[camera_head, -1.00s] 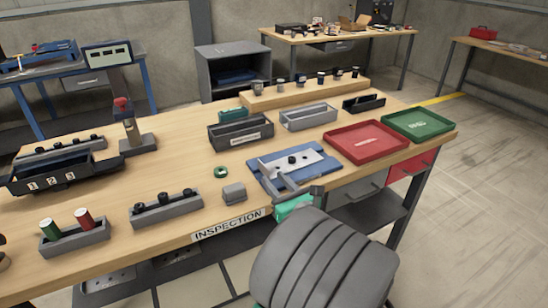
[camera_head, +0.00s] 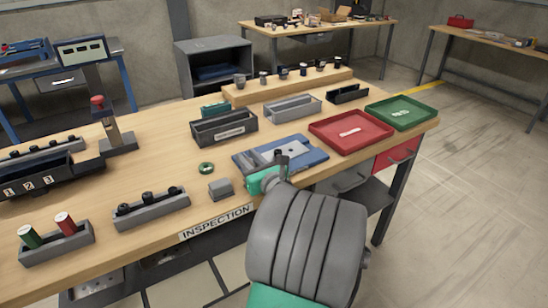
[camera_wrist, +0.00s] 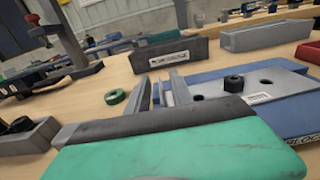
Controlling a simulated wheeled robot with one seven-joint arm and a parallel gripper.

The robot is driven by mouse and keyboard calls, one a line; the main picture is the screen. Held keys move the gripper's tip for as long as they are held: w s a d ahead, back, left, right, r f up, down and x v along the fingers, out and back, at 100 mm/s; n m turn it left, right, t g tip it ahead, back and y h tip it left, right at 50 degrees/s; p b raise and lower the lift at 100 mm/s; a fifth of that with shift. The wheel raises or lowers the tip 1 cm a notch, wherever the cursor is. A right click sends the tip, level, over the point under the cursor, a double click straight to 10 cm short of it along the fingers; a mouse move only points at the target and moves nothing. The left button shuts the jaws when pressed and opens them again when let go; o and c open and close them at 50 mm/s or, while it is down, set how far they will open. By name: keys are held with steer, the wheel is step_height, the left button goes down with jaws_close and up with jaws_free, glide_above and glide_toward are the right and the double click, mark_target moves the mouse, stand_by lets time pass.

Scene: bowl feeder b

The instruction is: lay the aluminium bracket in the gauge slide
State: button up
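My gripper (camera_wrist: 161,98), with its green body and grey fingers, is at the front left of a blue fixture (camera_head: 313,154) with a grey plate and a black knob. In the wrist view the blue fixture (camera_wrist: 292,112) lies to the right of and beyond the fingers. The fingers stand apart, with thin blue and pale strips showing between them. I cannot tell whether these are a held part or the fixture behind. I cannot make out the aluminium bracket for certain. I cannot tell for certain that the blue fixture is the gauge slide; my gripper covers its front left part.
A small grey block (camera_head: 221,188) and a green ring (camera_head: 206,168) lie left of the gripper. A dark bin (camera_head: 224,129) and a grey bin (camera_head: 292,107) stand behind. Red (camera_head: 350,132) and green (camera_head: 400,113) trays lie right. Bare wood shows around the ring.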

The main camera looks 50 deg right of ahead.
jaws_close()
stand_by(1.2)
